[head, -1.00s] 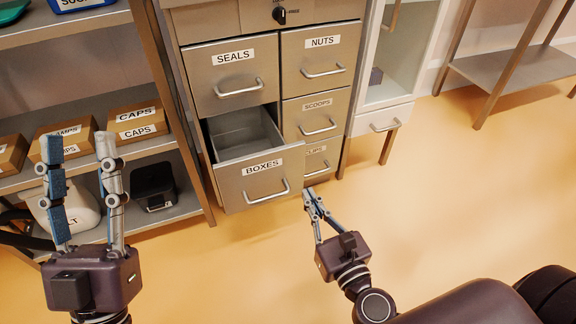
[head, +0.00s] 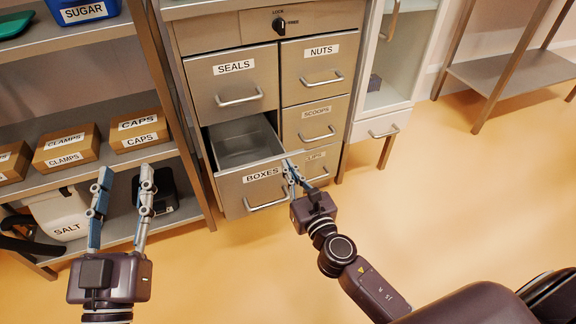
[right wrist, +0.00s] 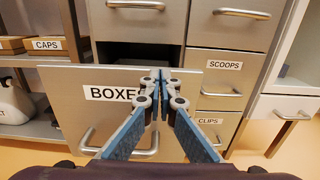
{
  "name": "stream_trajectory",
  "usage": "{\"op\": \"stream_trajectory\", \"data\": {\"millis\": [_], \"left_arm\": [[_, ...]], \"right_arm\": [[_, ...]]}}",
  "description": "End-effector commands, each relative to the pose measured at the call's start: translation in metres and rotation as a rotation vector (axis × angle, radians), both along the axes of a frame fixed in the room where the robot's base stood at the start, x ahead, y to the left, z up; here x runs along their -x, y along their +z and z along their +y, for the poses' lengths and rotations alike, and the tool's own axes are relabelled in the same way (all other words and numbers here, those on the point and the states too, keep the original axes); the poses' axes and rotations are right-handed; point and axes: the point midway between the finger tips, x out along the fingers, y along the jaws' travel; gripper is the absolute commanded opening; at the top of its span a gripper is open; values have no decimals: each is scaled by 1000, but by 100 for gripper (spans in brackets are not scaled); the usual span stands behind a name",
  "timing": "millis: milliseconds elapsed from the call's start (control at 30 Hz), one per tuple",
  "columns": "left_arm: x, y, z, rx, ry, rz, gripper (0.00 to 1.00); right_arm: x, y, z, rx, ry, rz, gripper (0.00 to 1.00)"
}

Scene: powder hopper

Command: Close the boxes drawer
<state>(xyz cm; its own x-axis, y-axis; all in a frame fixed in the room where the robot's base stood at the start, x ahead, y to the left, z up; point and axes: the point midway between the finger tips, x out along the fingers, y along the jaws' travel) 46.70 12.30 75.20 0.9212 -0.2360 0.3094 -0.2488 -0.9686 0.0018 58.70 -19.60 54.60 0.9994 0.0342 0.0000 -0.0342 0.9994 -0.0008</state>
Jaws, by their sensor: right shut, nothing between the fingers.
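The boxes drawer (head: 236,201) is the lower left drawer of the metal cabinet. It is pulled out, and its empty inside shows from above. Its labelled front also fills the middle of the right wrist view (right wrist: 105,114). My right gripper (head: 288,165) is shut and empty, its fingertips at the upper right part of the drawer front. In the right wrist view its fingertips (right wrist: 160,73) overlap the drawer's top edge; I cannot tell whether they touch. My left gripper (head: 126,174) is open and empty, left of the drawer and in front of the shelf.
The drawers for seals (head: 233,86), nuts (head: 319,65) and scoops (head: 316,123) are shut. A shelf with the caps box (head: 140,130), clamps box (head: 66,147) and salt container (head: 62,215) stands left. Open floor (head: 440,200) lies to the right.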

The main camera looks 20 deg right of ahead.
Motion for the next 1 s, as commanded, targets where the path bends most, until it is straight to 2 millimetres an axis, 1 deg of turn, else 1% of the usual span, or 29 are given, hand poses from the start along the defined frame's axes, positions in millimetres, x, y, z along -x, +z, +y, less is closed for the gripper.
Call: {"op": "stream_trajectory", "data": {"millis": [100, 500, 633, 767, 933, 1000], "left_arm": [[0, 1, 0, 1, 0, -4, 40], [0, 1, 0, 1, 0, -5, 40], [0, 0, 0, 0, 0, 1, 40], [-2, -4, 0, -7, 0, 26, 40], [-5, -17, 1, -20, 4, 76, 40], [-4, -18, 1, -20, 5, 76, 40]], "right_arm": [[-6, 0, 0, 0, 0, 0, 0], [-8, 0, 0, -1, 0, 1, 0], [-14, 1, 1, 0, 0, -1, 0], [-31, 2, 1, 1, 0, -3, 0], [-68, 2, 2, 1, -1, -3, 0], [-85, 1, 3, 1, -1, -3, 0]]}}
